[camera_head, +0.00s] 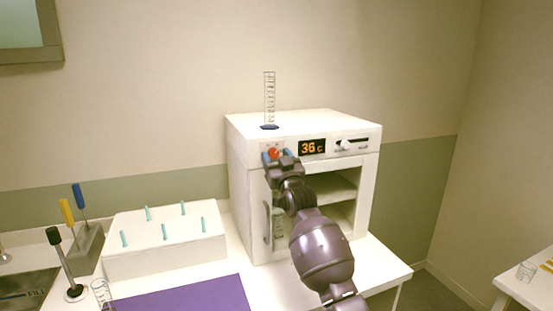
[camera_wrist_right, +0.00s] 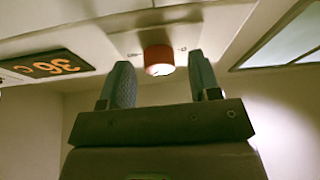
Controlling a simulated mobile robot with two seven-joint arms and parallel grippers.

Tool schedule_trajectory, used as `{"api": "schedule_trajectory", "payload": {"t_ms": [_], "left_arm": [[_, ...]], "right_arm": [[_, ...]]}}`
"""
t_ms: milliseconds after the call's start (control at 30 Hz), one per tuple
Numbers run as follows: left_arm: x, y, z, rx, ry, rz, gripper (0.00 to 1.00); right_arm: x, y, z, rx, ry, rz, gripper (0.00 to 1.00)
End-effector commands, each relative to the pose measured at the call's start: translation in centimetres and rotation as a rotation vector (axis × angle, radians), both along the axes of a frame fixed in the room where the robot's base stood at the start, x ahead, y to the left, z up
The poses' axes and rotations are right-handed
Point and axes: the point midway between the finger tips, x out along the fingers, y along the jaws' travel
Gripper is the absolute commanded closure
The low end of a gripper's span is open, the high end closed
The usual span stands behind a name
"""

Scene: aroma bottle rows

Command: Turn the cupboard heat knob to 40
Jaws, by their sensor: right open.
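The white cupboard (camera_head: 240,180) stands on the counter with its front open. Its display (camera_head: 312,147) reads 36 C; it shows upside down in the right wrist view (camera_wrist_right: 48,66). The red heat knob (camera_head: 273,153) is on the front panel, left of the display. In the right wrist view the knob (camera_wrist_right: 158,60) sits just beyond and between the fingertips. My right gripper (camera_head: 281,154) is at the panel, open, with one finger on each side of the knob (camera_wrist_right: 160,75). I cannot tell whether the fingers touch it. My left gripper is not in view.
A measuring cylinder (camera_head: 269,100) stands on top of the cupboard. A slider (camera_head: 346,144) is right of the display. A white box with teal pegs (camera_head: 165,258) and a purple mat (camera_head: 190,296) are left of my right arm.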

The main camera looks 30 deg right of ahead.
Motion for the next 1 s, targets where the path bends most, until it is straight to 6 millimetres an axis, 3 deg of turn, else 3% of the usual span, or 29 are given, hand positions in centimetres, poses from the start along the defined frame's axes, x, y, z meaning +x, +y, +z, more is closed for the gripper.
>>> {"api": "schedule_trajectory", "payload": {"t_ms": [233, 700, 1000], "left_arm": [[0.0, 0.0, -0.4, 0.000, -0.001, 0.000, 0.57], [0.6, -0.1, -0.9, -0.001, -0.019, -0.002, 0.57], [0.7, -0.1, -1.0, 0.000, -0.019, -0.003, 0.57]], "right_arm": [[-1.5, 0.3, -0.7, -0.001, 0.000, 0.000, 0.43], [-8.5, 1.8, -3.8, 0.001, 0.001, 0.000, 0.43], [-9.8, 2.1, -4.1, 0.000, 0.000, 0.000, 0.43]]}}
